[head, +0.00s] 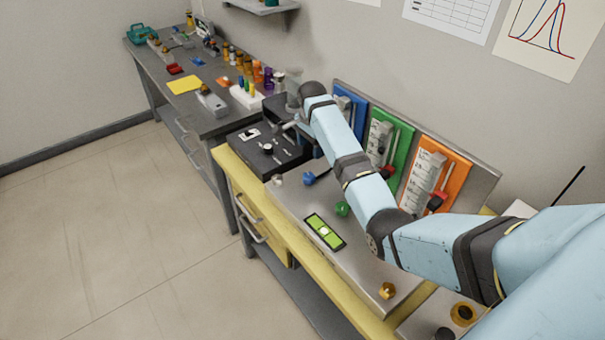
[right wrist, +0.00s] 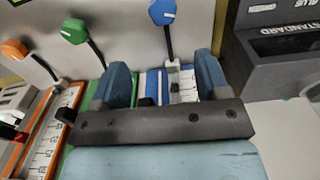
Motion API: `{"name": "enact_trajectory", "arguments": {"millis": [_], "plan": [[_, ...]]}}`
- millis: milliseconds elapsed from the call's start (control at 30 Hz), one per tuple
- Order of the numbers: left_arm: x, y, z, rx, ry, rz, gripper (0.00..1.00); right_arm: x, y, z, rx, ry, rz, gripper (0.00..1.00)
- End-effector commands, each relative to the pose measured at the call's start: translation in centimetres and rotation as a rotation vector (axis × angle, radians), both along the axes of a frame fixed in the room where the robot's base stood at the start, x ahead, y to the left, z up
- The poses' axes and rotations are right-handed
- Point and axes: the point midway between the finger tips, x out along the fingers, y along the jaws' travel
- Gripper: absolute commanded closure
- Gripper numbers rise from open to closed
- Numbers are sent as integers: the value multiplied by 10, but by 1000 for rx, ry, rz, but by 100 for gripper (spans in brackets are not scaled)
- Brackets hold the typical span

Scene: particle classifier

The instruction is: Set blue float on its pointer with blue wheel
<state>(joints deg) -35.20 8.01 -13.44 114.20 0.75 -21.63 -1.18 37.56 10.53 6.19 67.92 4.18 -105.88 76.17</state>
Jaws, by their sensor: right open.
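The blue panel (head: 357,121) stands at the far end of a row of three on the sloped backboard. My right arm partly covers it. In the right wrist view, the blue panel with its white scale (right wrist: 153,84) shows between the fingers of my right gripper (right wrist: 160,72), which is open with nothing visibly held. The blue wheel (head: 309,178), on a dark stem, sits in front of the panel. It also shows beyond the fingers in the right wrist view (right wrist: 162,11), apart from them. I cannot make out the blue float clearly or its height against the pointer.
The green panel (head: 376,142) and orange panel (head: 451,178) stand beside the blue one. The green wheel (head: 342,208) and orange wheel (head: 387,290) are nearer me. A green level (head: 325,232) lies on the metal deck. A dark device (right wrist: 292,50) stands right of the fingers.

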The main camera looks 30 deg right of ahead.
Motion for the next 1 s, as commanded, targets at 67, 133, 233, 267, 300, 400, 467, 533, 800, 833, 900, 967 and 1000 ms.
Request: {"name": "enact_trajectory", "arguments": {"millis": [67, 133, 233, 267, 300, 400, 467, 533, 800, 833, 900, 967, 1000], "plan": [[0, 0, 0, 0, 0, 0, 100, 4, -2, 5, 10, 8, -26, 31], [0, 0, 0, 0, 0, 0, 100, 5, -2, 3, 11, 12, -36, 31], [0, 0, 1, 0, 0, 0, 100, 5, -2, -8, 11, 13, -36, 31], [0, 0, 2, 0, 0, 0, 100, 5, -2, -12, 11, 13, -36, 31], [0, 0, 2, 0, 0, 0, 100, 5, -2, -19, 10, 12, -35, 31], [0, 0, 3, 0, 0, 0, 100, 4, -2, -40, 10, 14, -35, 31], [0, 0, 4, 0, 0, 0, 100, 4, -2, -54, 10, 14, -34, 31], [0, 0, 4, 0, 0, 0, 100, 4, -2, -69, 10, 13, -34, 31], [0, 0, 3, 0, -1, 0, 100, 5, -2, -116, 10, 11, -33, 31], [0, 0, 3, 0, -1, 0, 100, 5, -2, -119, 11, 9, -33, 31], [0, 0, 3, 0, -1, 0, 100, 5, -2, -125, 11, 10, -33, 31], [0, 0, 3, 0, -1, 0, 100, 5, -2, -128, 11, 9, -33, 31], [0, 0, 3, 0, -1, 0, 100, 5, -2, -130, 10, 8, -33, 31]]}}
